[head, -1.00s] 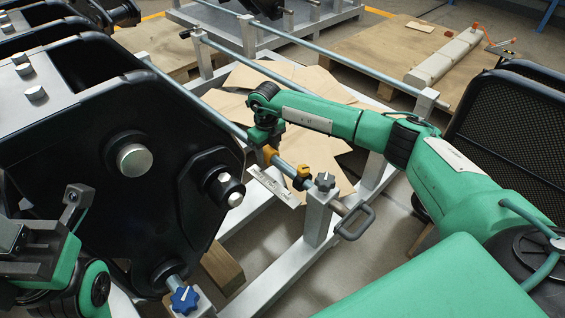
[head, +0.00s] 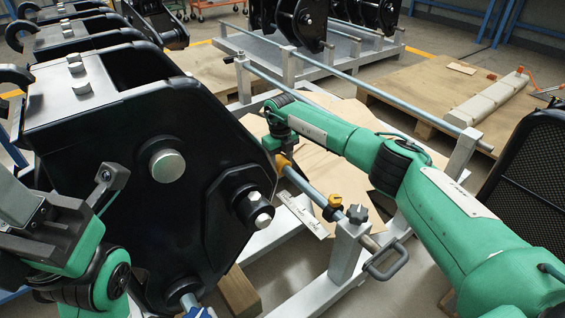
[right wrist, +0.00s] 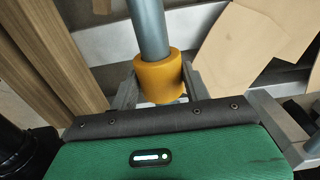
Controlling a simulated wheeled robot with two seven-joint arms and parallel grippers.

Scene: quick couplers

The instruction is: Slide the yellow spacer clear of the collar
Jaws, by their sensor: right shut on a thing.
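The yellow spacer (head: 283,161) is a ring around a grey-blue bar (head: 300,181). It also shows in the right wrist view (right wrist: 158,77), between the two fingers. My right gripper (right wrist: 158,86) is shut on it; in the head view the gripper's green body hides part of it. The collar (head: 335,202), yellow and black, sits lower on the same bar, close to the post with the dark knob (head: 357,213). Bare bar shows between spacer and collar.
A large black coupler (head: 165,230) stands left of the bar. A pale marked scale plate (head: 304,214) lies beside the bar below the spacer. The bar ends in a handle (head: 386,257) past the post (head: 346,250). Cardboard sheets (head: 335,172) lie underneath.

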